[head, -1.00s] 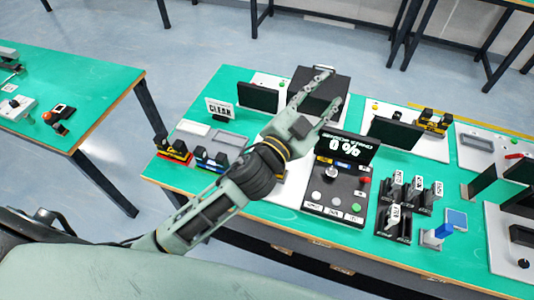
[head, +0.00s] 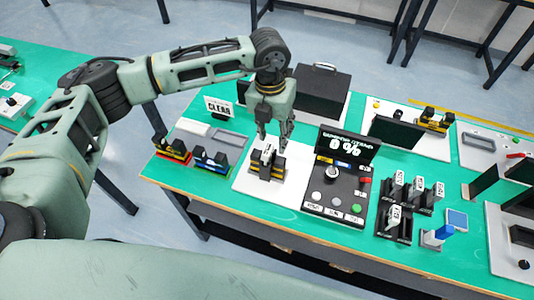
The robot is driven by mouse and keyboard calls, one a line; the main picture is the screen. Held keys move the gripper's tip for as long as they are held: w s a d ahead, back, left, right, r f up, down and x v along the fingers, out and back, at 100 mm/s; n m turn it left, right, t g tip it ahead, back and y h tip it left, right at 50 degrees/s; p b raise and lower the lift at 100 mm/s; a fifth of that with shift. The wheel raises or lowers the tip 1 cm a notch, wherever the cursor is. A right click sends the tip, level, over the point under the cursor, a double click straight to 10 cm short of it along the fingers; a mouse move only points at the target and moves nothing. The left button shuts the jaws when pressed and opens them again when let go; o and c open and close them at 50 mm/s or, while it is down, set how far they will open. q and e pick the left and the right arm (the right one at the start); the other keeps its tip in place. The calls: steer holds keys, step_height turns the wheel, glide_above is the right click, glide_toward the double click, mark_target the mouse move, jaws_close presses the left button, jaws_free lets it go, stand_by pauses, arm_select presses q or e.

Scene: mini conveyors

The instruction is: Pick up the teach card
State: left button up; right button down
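My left gripper (head: 274,140) points down over a white panel (head: 294,183). Its two fingers are apart, and it looks open and empty. Just below the fingertips a small white-labelled card (head: 268,153) stands upright in a black holder (head: 258,170). The label is too small to read, so I cannot tell if it is the teach card. I cannot tell whether a finger touches it. Several similar labelled cards (head: 417,186) stand in a black rack (head: 405,236) to the right, with labels too small to read. My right gripper is not in view.
A control box (head: 335,200) with a 0% display (head: 346,147) stands right of the gripper. A CLEAR sign (head: 219,107) and a grey tray lie to the left. A black case (head: 322,88) is behind. A blue piece (head: 443,230) stands at the right.

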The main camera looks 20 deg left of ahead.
mark_target(268, 149)
arm_select(q)
steer(key=shift+w+a+r+y, duration=0.1)
steer(key=shift+w+a+y, duration=0.1)
steer(key=shift+a, duration=0.25)
steer(key=shift+w+a+y, duration=0.1)
steer(key=shift+a+y, duration=0.1)
steer(key=shift+a, duration=0.25)
steer(key=shift+a+f, duration=0.15)
steer(key=shift+f, duration=0.1)
steer(key=shift+s+f+p, duration=0.15)
steer(key=shift+f+p, duration=0.5)
steer(key=shift+f, duration=0.25)
steer(key=shift+f+p, duration=0.35)
steer(key=f, duration=0.1)
steer(key=f+p, duration=0.1)
steer(key=f, duration=0.1)
steer(key=f+p, duration=0.1)
steer(key=shift+s+d+f, duration=0.25)
steer(key=shift+s+d, duration=0.05)
steer(key=shift+s, duration=0.05)
jaws_close()
